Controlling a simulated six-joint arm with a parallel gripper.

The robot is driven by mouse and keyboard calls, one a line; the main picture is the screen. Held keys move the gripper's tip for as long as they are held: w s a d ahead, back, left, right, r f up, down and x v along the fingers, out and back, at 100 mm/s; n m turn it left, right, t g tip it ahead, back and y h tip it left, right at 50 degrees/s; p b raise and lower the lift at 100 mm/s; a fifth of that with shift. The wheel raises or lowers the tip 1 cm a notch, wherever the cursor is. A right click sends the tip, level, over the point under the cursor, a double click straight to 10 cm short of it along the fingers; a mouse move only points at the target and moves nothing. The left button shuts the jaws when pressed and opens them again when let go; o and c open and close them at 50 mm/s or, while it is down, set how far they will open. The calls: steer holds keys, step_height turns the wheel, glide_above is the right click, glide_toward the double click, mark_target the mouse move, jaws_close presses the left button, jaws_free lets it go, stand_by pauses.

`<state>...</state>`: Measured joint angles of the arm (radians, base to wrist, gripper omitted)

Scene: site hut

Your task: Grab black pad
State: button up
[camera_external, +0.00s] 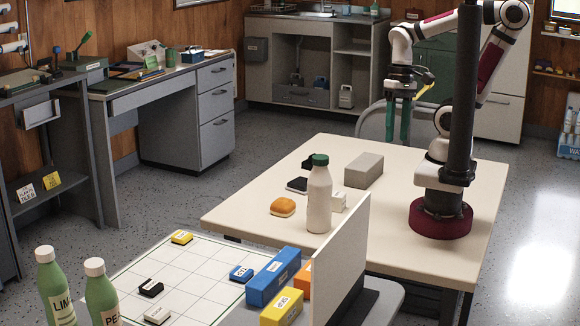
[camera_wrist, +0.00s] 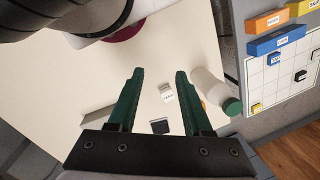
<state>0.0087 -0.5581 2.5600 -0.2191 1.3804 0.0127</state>
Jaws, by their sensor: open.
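The black pad (camera_external: 298,185) lies flat on the cream table, left of the white bottle in the external view. A dark piece, apparently this pad (camera_wrist: 159,127), shows low between my fingers in the wrist view, partly cut off by the gripper body. Another black object (camera_external: 308,161) lies just behind it, partly hidden by the bottle's green cap. My gripper (camera_external: 397,138) has green fingers pointing down, above the table's far side and clear of the pad. In the wrist view my gripper (camera_wrist: 158,72) is open with nothing between its fingers.
The white bottle (camera_external: 319,203) stands near the pad, with an orange bun (camera_external: 282,207) and a small white box (camera_external: 339,201) beside it. A grey block (camera_external: 364,170) lies to the right. An upright panel (camera_external: 342,262) separates the table from a gridded board (camera_external: 190,270) with coloured blocks.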

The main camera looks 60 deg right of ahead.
steer(key=shift+o, duration=0.3)
steer(key=o, duration=0.7)
steer(key=shift+o, duration=0.2)
steer(key=w+d+m+g+y, duration=0.1)
steer(key=w+d+m+y, duration=0.15)
steer(key=w, duration=0.65)
steer(key=w+d+m+g+y, duration=0.15)
steer(key=w+d+m, duration=0.25)
steer(key=w, duration=0.5)
steer(key=w+d+f+m+t+y, duration=0.2)
steer(key=w+d+f+m+y, duration=0.25)
steer(key=w+d+f, duration=0.35)
steer(key=m+t+y, duration=0.2)
steer(key=m+t, duration=0.1)
steer(key=m, duration=0.1)
glide_toward(303, 181)
steer(key=x, duration=0.9)
steer(key=shift+a+f, duration=0.1)
steer(key=shift+a, duration=0.25)
